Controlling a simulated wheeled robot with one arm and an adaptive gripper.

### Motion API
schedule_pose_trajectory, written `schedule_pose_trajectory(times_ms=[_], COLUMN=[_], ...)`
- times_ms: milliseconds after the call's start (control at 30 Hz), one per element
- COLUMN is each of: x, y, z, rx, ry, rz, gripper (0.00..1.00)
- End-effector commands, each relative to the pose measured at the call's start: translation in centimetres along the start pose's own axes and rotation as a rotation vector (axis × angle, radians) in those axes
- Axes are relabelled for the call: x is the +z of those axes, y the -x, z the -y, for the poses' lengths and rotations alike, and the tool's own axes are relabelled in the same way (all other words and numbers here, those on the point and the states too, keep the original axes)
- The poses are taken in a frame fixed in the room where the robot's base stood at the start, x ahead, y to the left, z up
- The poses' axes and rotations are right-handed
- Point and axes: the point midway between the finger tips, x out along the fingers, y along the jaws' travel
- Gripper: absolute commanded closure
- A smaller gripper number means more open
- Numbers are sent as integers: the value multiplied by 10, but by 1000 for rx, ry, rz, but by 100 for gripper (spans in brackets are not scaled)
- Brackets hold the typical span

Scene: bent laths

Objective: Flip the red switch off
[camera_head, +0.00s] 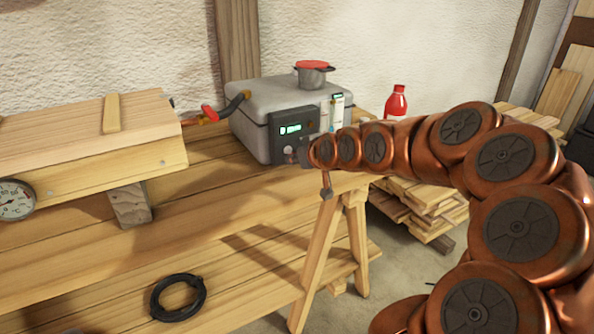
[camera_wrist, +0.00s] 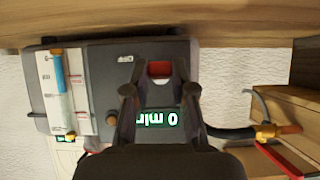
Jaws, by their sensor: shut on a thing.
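The red switch (camera_wrist: 159,69) shows in the wrist view between my fingertips, on the dark front panel of a grey box (camera_head: 262,104). My gripper (camera_wrist: 159,78) is closed in on the switch, with one finger on each side of it. In the head view my gripper (camera_head: 304,153) is at the lower part of the panel, and the switch is hidden there. A lit green display (camera_wrist: 172,118) is on the same panel and looks upside down in the wrist view. Whether the switch is on or off I cannot tell.
The box stands on a wooden bench (camera_head: 240,205). A pot with a red top (camera_head: 313,75) sits on the box. A wooden steam box (camera_head: 85,145) with a gauge (camera_head: 14,200) is at left, joined by a hose (camera_head: 236,104). A red bottle (camera_head: 396,102) stands behind my arm.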

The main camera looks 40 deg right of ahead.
Motion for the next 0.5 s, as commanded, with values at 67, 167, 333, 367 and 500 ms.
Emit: schedule_pose_trajectory(times_ms=[67, 167, 333, 367, 500], x=[10, 11, 12, 12, 13], y=[-5, -6, -8, -8, -8], z=[0, -1, 0, 0, 0], rx=[0, 1, -1, -1, -1], ry=[-2, -3, -3, -2, 0], rz=[-45, -94, -166, -175, -208], gripper=[100, 100, 100, 100, 100])
